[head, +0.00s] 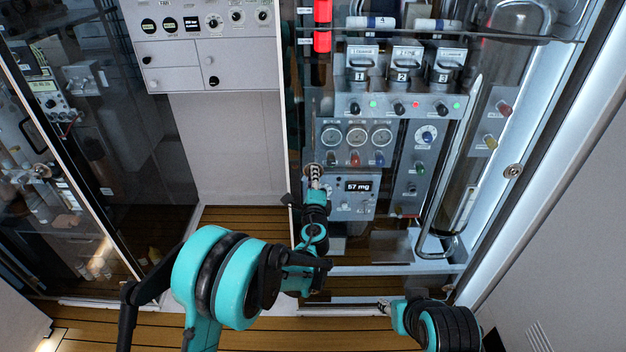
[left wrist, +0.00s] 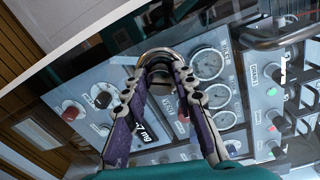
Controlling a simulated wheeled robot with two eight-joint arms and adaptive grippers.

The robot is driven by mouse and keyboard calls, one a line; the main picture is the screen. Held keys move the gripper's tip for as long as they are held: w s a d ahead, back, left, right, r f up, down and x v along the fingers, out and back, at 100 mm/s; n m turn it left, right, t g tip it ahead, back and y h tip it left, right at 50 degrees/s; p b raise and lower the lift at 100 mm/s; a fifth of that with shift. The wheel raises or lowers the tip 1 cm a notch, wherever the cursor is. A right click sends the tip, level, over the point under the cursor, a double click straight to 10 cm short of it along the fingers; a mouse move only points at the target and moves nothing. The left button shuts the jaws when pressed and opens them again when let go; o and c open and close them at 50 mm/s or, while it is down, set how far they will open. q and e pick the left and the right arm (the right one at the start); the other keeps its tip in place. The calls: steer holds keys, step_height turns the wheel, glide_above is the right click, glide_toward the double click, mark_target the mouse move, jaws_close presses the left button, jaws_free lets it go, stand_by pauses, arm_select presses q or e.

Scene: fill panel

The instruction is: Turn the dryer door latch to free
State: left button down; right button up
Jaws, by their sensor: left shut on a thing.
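The dryer door is a glass panel in front of the instrument panel. A small round metal latch (head: 307,168) sits at the left edge of this glass. It also shows as a shiny rounded metal piece in the left wrist view (left wrist: 158,52). My left gripper (head: 315,174) reaches up to it, and in the left wrist view its two fingertips (left wrist: 160,66) are closed together on the latch, partly covering it. The latch's exact turn angle cannot be told. My right gripper (head: 384,306) is low in front of the panel, apart from the latch; its jaws are too small to read.
Behind the glass are gauges (head: 356,137), a display reading 57 mg (head: 358,186) and numbered units (head: 403,70). A similar round fitting (head: 513,171) is on the right frame. A white cabinet (head: 205,50) stands left. The slatted wooden floor (head: 225,222) is clear.

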arm_select(q)
steer(key=n, duration=0.5)
steer(key=shift+f+b, duration=0.1)
steer(key=shift+b, duration=0.2)
steer(key=shift+n, duration=0.3)
steer(key=c, duration=1.2)
jaws_free()
steer(key=s, duration=1.2)
steer(key=shift+r, duration=0.25)
steer(key=shift+a, duration=0.1)
